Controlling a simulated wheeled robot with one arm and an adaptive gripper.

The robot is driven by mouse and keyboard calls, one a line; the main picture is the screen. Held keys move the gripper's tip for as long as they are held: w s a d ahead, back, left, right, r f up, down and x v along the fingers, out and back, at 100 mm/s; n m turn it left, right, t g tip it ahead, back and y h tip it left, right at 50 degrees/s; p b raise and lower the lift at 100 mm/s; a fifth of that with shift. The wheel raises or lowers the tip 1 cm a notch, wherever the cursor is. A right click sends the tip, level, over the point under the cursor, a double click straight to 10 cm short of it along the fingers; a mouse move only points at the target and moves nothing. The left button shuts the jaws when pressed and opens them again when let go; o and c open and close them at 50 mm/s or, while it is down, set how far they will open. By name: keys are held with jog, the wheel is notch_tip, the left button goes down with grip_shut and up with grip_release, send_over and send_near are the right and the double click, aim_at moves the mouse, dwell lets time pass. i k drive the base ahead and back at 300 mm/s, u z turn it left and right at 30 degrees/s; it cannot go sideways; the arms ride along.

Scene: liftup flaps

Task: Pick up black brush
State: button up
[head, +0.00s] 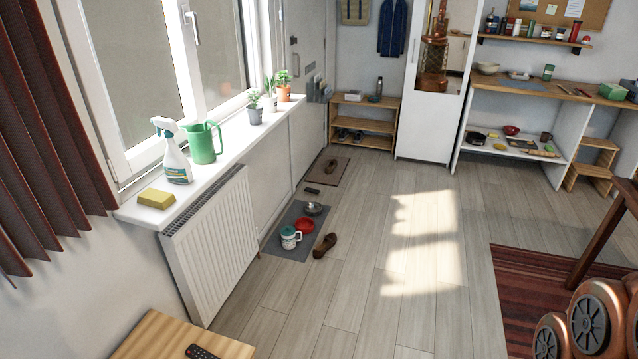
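A small dark oblong object (312,190) lies on the floor in the head view, between the far end of the grey mat and the brown doormat. It could be the black brush, but it is too small to tell for sure. No other clear brush shows. My gripper is not in view.
The grey mat (283,248) holds a metal bowl (314,208), a red bowl (305,225) and a white pot (290,239). A brown shoe (325,245) lies at its right edge. A radiator (212,243) stands left. The sunlit floor (420,240) is clear.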

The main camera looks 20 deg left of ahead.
aim_at(316, 193)
jog(key=i, duration=1.7)
jog(key=u, duration=0.95)
jog(key=i, duration=1.65)
jog(key=k, duration=1.65)
jog(key=z, duration=0.55)
jog(key=i, duration=1.3)
